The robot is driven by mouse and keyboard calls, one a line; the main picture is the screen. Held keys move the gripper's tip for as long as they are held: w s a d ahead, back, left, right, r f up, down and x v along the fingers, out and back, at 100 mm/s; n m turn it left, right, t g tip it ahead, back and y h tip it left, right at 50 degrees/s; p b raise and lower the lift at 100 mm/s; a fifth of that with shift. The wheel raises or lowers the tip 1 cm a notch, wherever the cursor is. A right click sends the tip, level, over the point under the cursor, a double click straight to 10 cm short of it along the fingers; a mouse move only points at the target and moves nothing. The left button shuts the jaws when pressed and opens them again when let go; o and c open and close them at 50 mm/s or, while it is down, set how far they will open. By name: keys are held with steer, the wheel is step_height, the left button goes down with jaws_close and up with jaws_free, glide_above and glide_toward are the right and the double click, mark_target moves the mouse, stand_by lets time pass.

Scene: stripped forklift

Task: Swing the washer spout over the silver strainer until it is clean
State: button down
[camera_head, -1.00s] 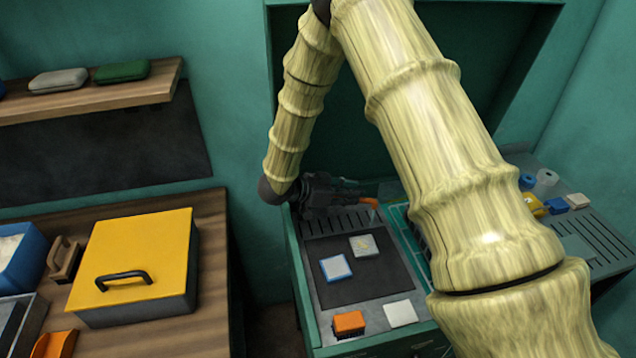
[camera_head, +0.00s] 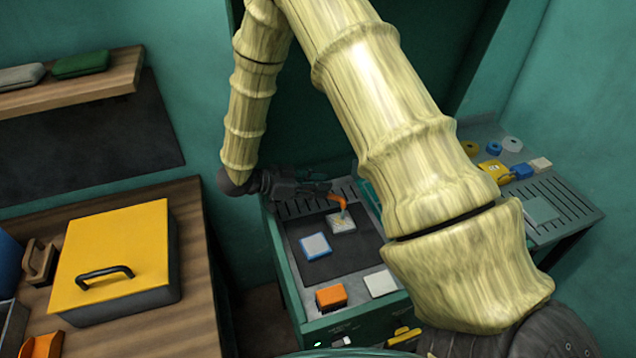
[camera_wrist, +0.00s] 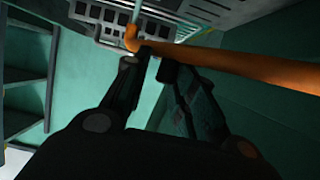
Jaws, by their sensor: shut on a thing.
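The orange washer spout (camera_head: 338,200) points down over the far edge of the silver strainer (camera_head: 341,222). A thin pale blue streak shows between the spout tip and the strainer. The strainer is a small pale square with yellowish marks on its face, lying on a dark mat. My gripper (camera_head: 318,187) is at the spout, left of its tip. In the wrist view my gripper (camera_wrist: 150,62) is shut at the orange spout (camera_wrist: 240,66), close to its bent end. The exact contact is partly hidden by the fingers.
On the dark mat (camera_head: 350,258) lies a blue-rimmed white square (camera_head: 315,246). An orange block (camera_head: 331,296) and a white square (camera_head: 380,284) sit at the front edge. A yellow-lidded box (camera_head: 115,250) stands on the left bench. My arm hides the middle of the station.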

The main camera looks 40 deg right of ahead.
steer(key=shift+s+a+f, duration=0.15)
steer(key=shift+s+f, duration=0.1)
steer(key=shift+f, duration=0.2)
steer(key=c, duration=1.3)
jaws_free()
steer(key=shift+c, duration=0.2)
steer(key=shift+w+r, duration=0.1)
steer(key=shift+w, duration=0.1)
steer(key=v, duration=1.1)
steer(key=shift+a+r, duration=0.25)
steer(key=shift+r, duration=0.05)
